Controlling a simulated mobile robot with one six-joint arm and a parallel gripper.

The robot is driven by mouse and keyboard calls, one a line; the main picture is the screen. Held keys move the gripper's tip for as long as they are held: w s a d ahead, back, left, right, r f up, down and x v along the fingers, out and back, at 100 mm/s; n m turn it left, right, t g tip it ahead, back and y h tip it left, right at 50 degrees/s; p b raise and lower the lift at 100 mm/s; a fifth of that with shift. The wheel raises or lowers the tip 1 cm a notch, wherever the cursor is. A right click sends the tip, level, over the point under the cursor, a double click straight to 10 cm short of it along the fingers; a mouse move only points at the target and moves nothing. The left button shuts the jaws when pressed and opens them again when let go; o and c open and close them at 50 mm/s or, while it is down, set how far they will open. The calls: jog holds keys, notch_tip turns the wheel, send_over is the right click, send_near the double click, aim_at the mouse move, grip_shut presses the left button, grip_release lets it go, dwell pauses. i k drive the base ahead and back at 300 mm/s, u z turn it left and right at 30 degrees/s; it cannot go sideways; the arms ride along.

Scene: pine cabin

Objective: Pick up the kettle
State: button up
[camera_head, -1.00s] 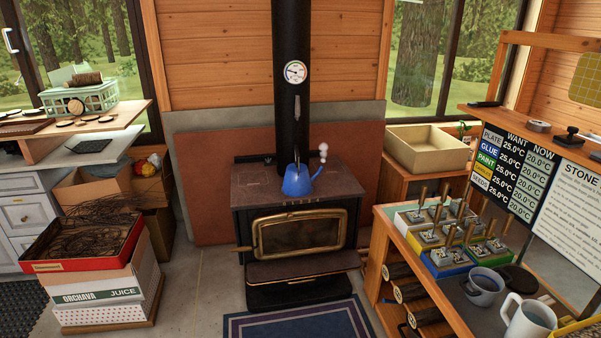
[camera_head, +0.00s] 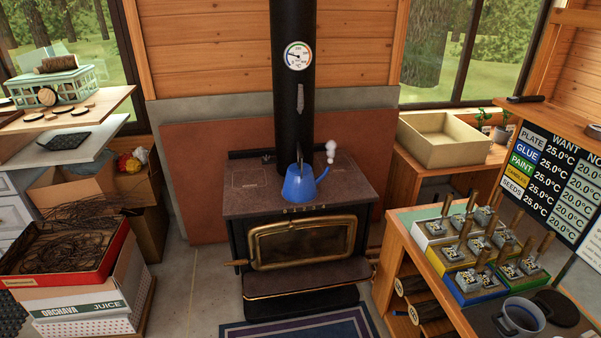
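The blue kettle (camera_head: 300,186) stands upright on the dark top of the wood stove (camera_head: 250,200), in front of the black stovepipe. Its spout points right, and a small white puff shows above the spout tip. A dark upright shape, perhaps its handle, rises above the body. My gripper is not in this view.
A box of wire (camera_head: 67,274) on cartons stands left of the stove. At right, a wooden bench (camera_head: 412,262) holds tool blocks (camera_head: 480,250) and a grey mug (camera_head: 519,318). A beige tray (camera_head: 444,143) sits behind. A blue-bordered rug (camera_head: 300,327) covers floor before the stove.

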aim_at(298, 189)
jog(key=i, duration=0.85)
jog(key=z, duration=0.3)
jog(key=k, duration=0.2)
jog(key=u, duration=2.75)
jog(key=i, duration=0.5)
jog(key=u, duration=0.05)
